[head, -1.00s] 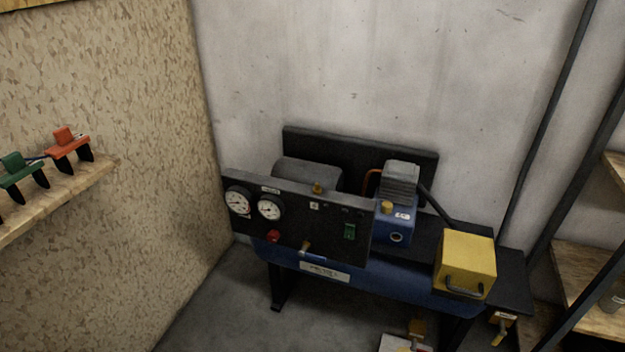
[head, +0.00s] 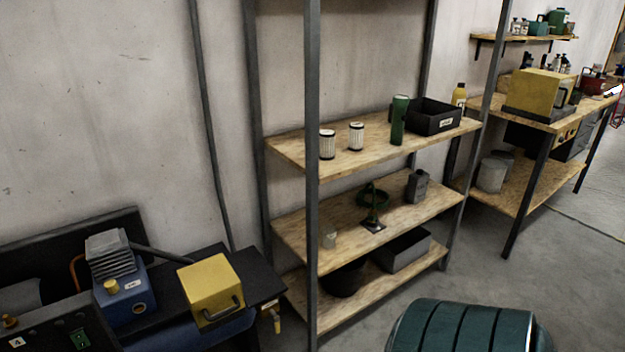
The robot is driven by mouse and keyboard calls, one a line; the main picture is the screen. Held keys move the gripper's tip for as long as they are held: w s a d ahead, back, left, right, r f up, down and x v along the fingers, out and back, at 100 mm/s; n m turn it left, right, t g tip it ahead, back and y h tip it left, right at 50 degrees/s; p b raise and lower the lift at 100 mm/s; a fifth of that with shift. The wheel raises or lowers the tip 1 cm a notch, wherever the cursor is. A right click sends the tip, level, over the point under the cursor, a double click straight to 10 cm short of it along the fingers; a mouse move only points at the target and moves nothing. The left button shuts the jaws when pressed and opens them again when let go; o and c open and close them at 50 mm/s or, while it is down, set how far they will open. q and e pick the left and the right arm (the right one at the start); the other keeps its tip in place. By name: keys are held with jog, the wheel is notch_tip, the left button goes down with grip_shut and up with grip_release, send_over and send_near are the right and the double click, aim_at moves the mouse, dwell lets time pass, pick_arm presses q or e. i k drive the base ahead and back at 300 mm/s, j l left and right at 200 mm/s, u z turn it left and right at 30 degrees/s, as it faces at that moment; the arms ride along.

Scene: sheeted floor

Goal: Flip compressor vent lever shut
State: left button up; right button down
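The compressor (head: 125,290) stands at the lower left of the head view, cut off by the picture's edges. Its blue pump with a grey finned head, part of the black panel with a green switch (head: 80,338), and a yellow box (head: 212,288) with a dark handle show. A small brass-coloured valve with a yellow lever (head: 277,322) hangs below the right end of the black top; I cannot tell from here whether it is the vent lever or how it is set. The gauges are out of the picture. Neither of my grippers is in view.
A metal-post shelf unit (head: 375,222) with wooden shelves stands right of the compressor, holding filters, a green cylinder and a black bin (head: 434,116). A dark green ribbed object (head: 470,326) is at the bottom. A workbench (head: 540,113) is further right. Grey floor lies open between.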

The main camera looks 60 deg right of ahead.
aim_at(276, 318)
jog(key=z, duration=1.5)
